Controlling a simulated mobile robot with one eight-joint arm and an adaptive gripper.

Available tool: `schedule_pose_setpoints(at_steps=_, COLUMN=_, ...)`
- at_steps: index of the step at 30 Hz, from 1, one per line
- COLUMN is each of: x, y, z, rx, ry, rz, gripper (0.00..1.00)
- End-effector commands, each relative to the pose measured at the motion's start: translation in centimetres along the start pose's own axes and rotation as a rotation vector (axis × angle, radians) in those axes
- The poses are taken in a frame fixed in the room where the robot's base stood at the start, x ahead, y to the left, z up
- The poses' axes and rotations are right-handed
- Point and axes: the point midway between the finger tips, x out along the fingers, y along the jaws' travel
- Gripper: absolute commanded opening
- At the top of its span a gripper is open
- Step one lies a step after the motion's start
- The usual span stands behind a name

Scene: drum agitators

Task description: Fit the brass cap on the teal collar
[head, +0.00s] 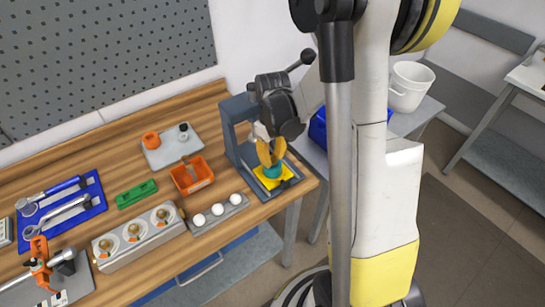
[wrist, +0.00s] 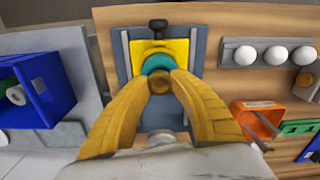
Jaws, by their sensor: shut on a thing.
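My gripper (head: 266,158) has yellow fingers. In the wrist view its fingertips (wrist: 159,84) are shut on the brass cap (wrist: 158,79), a small round brown-gold piece. The teal collar (head: 272,170) stands on a yellow plate (head: 288,175) at the foot of the grey press frame. In the wrist view the collar (wrist: 157,63) shows as a teal ring just beyond the fingertips, partly hidden by them and the cap. The cap overlaps the collar's near edge in that view. I cannot tell whether they touch. The head view hides the cap behind the fingers.
The grey press frame (head: 233,138) with its lever rises close around my gripper. A rail with white balls (head: 218,209), an orange bin (head: 206,182), a green block (head: 137,194) and a grey block with brass-knobbed dials (head: 112,260) lie left. A blue bin (wrist: 38,82) is beside the bench.

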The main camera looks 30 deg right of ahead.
Motion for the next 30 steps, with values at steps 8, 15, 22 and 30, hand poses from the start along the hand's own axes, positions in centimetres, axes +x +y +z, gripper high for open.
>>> schedule_pose_setpoints(at_steps=8, x=0.0, y=0.0, z=0.0, rx=0.000, ry=0.000, rz=0.000, gripper=0.00)
schedule_pose_setpoints(at_steps=15, x=0.3, y=0.0, z=0.0, rx=0.000, ry=0.000, rz=0.000, gripper=0.00)
schedule_pose_setpoints(at_steps=22, x=1.0, y=0.0, z=0.0, rx=0.000, ry=0.000, rz=0.000, gripper=0.00)
schedule_pose_setpoints(at_steps=30, x=1.2, y=0.0, z=0.0, rx=0.000, ry=0.000, rz=0.000, gripper=0.00)
